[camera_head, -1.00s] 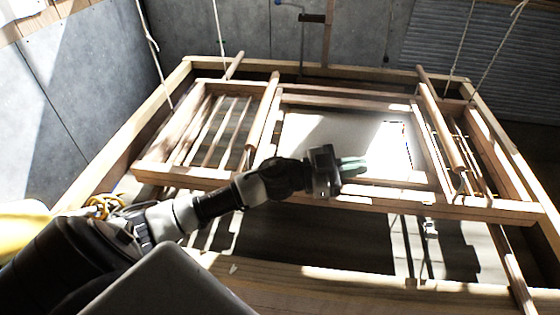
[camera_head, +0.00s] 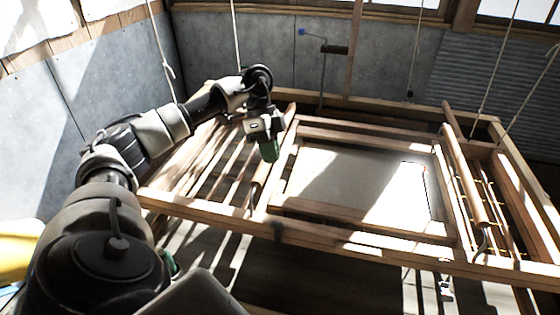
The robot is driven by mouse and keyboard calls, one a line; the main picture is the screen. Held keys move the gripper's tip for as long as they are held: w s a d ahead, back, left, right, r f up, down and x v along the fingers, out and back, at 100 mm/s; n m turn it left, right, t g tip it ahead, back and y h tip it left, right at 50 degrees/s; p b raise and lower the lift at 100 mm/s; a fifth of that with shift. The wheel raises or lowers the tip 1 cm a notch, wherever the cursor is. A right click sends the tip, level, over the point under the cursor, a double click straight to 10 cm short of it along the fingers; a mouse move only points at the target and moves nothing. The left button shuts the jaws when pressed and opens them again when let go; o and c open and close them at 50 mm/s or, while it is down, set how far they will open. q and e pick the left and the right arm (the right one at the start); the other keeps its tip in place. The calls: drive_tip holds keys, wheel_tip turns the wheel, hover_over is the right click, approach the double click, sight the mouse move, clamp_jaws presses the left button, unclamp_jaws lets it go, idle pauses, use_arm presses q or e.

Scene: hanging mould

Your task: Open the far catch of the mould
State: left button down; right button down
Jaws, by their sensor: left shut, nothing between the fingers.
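The mould (camera_head: 365,135) is a wooden frame around a pale, partly sunlit sheet (camera_head: 350,190), in the middle and right of the head view. A round wooden bar lies along each side of it, the left bar (camera_head: 262,183) and the right bar (camera_head: 466,185). I cannot make out which part is the far catch. My left gripper (camera_head: 269,152), with green fingertips, is shut and empty. My right gripper is not in view.
Thin slats (camera_head: 222,170) fill the left side of the frame, and rods (camera_head: 490,200) the right. Ropes (camera_head: 480,80) hang from above. A larger outer timber frame (camera_head: 525,195) surrounds the mould. Grey wall panels (camera_head: 270,50) stand behind.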

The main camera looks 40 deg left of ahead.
use_arm(q)
drive_tip(key=shift+d+f, duration=0.1)
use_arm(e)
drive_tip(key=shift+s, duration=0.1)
